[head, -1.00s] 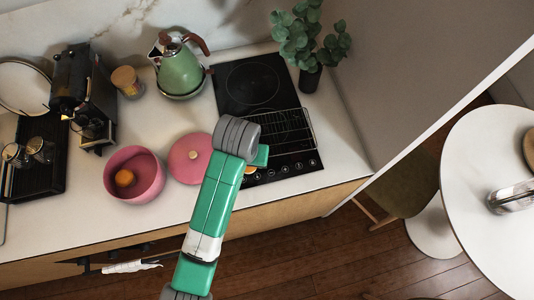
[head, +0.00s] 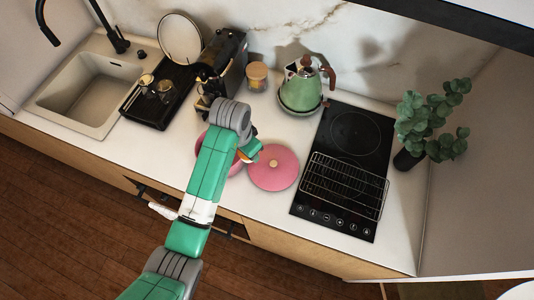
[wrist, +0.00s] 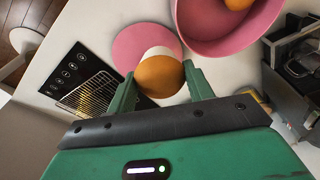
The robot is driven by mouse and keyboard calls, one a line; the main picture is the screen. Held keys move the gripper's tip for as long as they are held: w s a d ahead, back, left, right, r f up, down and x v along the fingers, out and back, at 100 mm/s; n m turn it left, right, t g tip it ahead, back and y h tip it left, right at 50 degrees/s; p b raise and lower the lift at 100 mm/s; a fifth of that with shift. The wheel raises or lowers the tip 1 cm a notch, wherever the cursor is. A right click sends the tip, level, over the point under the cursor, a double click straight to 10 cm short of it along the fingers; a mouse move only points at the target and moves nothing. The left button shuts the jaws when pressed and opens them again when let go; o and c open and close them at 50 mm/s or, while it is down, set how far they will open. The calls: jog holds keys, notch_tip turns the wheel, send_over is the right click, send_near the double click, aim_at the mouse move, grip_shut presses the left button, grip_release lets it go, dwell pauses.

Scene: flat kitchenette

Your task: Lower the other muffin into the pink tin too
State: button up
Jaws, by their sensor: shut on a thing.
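My gripper (wrist: 161,84) is shut on an orange-brown muffin with a pale band (wrist: 160,76), held between its two fingertips. In the head view my gripper (head: 250,151) is between the pink tin (head: 235,169) and its lid, at the tin's right side. My arm hides most of the tin there. In the wrist view the open pink tin (wrist: 212,40) lies beyond and right of the held muffin. Another orange muffin (wrist: 238,3) is inside it. The held muffin overlaps the lid in this view; its height cannot be told.
The pink round lid (head: 273,168) lies flat right of the tin. A wire rack (head: 345,185) sits on the black hob (head: 357,133). A green kettle (head: 302,87), jar (head: 257,76) and coffee machine (head: 226,65) stand behind.

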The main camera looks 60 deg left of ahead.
jog(key=s+a+f+b, duration=0.1)
jog(key=s+a, duration=0.3)
jog(key=a, duration=0.3)
jog(key=shift+s+a+f, duration=0.15)
jog(key=shift+f, duration=0.1)
jog(key=shift+f, duration=0.1)
jog(key=shift+f+b, duration=1.75)
jog(key=shift+f, duration=1.6)
jog(key=shift+f+b, duration=0.75)
jog(key=shift+f, duration=0.5)
jog(key=o, duration=1.1)
jog(key=r, duration=0.5)
jog(key=s+r, duration=0.1)
jog(key=r, duration=0.1)
jog(key=shift+d+r+p, duration=0.25)
jog(key=shift+r+p, duration=0.05)
jog(key=shift+r, duration=0.1)
